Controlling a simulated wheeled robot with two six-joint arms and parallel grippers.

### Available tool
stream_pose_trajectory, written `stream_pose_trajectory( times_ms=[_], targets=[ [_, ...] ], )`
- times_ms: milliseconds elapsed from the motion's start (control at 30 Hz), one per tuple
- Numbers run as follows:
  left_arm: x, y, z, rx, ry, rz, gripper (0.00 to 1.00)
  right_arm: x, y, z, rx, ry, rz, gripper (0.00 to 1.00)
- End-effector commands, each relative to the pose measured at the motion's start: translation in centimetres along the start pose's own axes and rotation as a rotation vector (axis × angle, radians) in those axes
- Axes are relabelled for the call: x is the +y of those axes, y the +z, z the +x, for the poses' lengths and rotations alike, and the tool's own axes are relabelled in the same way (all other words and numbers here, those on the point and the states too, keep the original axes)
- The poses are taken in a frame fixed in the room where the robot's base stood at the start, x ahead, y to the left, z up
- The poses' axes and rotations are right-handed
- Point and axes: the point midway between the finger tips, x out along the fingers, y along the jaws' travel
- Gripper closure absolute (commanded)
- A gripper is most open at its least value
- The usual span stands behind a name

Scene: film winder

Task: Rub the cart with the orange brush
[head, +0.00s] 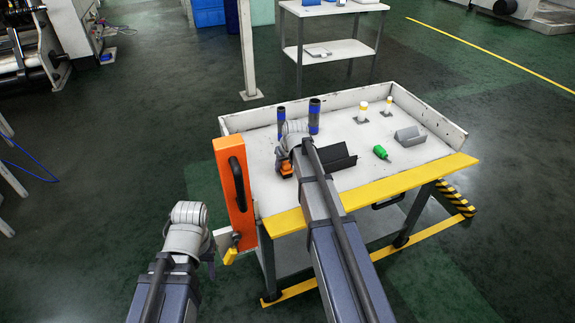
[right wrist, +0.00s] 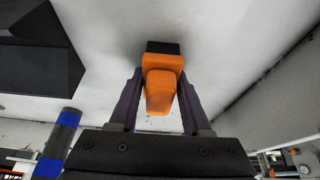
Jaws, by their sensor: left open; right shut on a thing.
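The cart (head: 262,192) has a white, walled top with a yellow front edge and stands right of centre in the head view. My right gripper (head: 285,166) is over the left part of its top. It is shut on the orange brush (right wrist: 160,88); the brush's orange body also shows beneath the wrist in the head view (head: 286,171). Its dark end (right wrist: 163,47) points at the white surface; I cannot tell whether it touches. My left gripper (head: 210,266) is open, low beside the cart's left front corner, and mostly hidden by its own wrist.
An orange panel with a black handle (head: 226,170) stands at the cart's left end.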

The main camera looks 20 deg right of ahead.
Motion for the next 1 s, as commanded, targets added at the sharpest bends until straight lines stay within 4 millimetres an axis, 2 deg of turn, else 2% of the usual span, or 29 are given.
stream_pose_trajectory(
  times_ms=[533,867,1000],
  targets=[
    [0.0,0.0,-0.1,0.000,0.000,0.000,0.50,-3.8,0.1,-0.1,-0.003,-0.003,-0.002,0.96],
    [0.0,0.0,-0.1,0.000,0.000,0.000,0.50,-4.3,0.0,-0.1,-0.002,-0.002,0.000,0.96],
    [0.0,0.0,-0.1,0.000,0.000,0.000,0.50,-5.2,0.0,-0.1,-0.002,-0.003,-0.002,0.96]
  ],
)
